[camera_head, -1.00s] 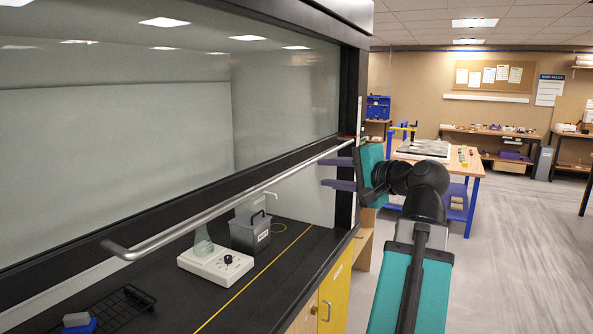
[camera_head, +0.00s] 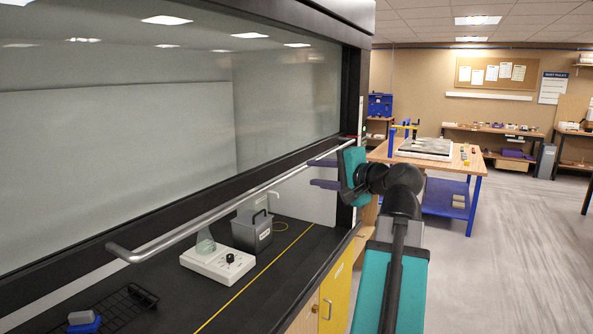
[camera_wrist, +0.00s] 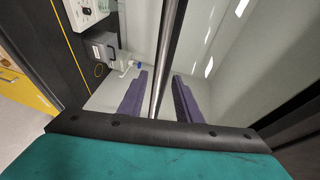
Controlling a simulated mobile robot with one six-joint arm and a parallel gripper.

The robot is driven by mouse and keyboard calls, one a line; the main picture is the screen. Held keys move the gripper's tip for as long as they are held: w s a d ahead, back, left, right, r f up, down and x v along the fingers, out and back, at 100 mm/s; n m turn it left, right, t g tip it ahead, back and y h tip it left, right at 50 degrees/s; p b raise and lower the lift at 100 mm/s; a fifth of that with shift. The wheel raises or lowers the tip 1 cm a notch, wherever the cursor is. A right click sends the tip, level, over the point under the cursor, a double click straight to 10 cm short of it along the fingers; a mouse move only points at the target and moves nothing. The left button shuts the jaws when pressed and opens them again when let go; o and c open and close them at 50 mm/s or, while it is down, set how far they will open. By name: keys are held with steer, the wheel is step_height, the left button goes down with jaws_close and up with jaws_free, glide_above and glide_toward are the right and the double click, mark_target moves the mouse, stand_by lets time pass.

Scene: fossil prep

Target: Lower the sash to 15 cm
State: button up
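The fume hood sash (camera_head: 130,130) is a large glass pane with a black lower frame. It stands raised, with an open gap above the dark worktop. A long silver handle bar (camera_head: 220,198) runs along its lower edge. My gripper (camera_head: 317,173) is at the far right end of the bar, with its purple fingers spread one above the other. In the wrist view the bar (camera_wrist: 168,60) runs between the two fingers of my gripper (camera_wrist: 160,95), with gaps visible on both sides. Whether either finger touches it cannot be told.
On the worktop (camera_head: 225,305) inside the hood are a white device with a dial (camera_head: 218,263), a grey container (camera_head: 251,232) and a black wire rack (camera_head: 125,308). A yellow line (camera_head: 255,284) runs along it. A blue-legged table (camera_head: 447,195) stands behind; the floor at right is clear.

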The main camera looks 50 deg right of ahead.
mark_target(300, 171)
steer(key=shift+p+x, duration=1.05)
steer(key=shift+x, duration=3.15)
jaws_close()
